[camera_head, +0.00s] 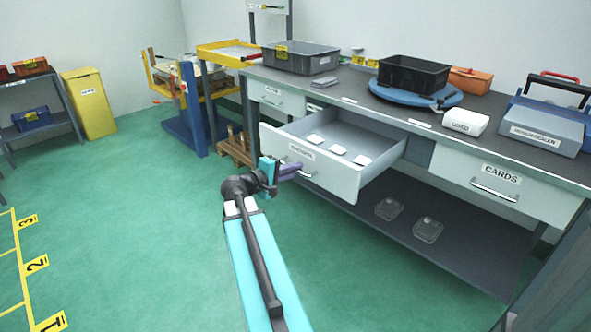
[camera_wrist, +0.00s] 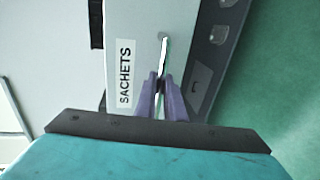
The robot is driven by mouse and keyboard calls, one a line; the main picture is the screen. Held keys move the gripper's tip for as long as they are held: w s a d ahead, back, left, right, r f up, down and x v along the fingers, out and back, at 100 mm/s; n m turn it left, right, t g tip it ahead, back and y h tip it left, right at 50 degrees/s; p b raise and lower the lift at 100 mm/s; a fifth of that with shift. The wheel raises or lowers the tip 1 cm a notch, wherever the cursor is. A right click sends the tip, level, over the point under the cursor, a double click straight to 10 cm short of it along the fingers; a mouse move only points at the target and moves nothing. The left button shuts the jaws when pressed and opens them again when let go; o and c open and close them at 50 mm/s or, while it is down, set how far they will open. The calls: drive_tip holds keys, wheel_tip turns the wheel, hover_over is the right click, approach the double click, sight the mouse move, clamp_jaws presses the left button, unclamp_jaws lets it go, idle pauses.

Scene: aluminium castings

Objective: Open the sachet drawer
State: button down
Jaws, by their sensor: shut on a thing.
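The sachet drawer (camera_head: 330,172) is pulled out from under the workbench, and its inside shows from above. Several white sachets (camera_head: 338,149) lie flat on its floor. In the wrist view its front carries the label "SACHETS" (camera_wrist: 125,77) beside a thin metal handle (camera_wrist: 163,52). My gripper (camera_head: 291,168) is at the drawer's front. In the wrist view my gripper's purple fingers (camera_wrist: 162,92) are shut on the handle, hiding its lower part.
The cards drawer (camera_head: 502,185) and another drawer (camera_head: 275,98) are shut on either side. The bench top (camera_head: 345,88) holds a grey bin (camera_head: 300,60), a black crate (camera_head: 413,75) and a grey case (camera_head: 543,128). Clear packs (camera_head: 428,230) lie on the lower shelf.

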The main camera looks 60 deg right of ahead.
drive_tip(key=shift+a, duration=0.35)
drive_tip(key=shift+w, duration=0.1)
drive_tip(key=c, duration=2.1)
unclamp_jaws()
drive_tip(key=p+v, duration=0.1)
drive_tip(key=v, duration=1.3)
drive_tip(key=shift+d, duration=0.1)
drive_tip(key=shift+r, duration=0.1)
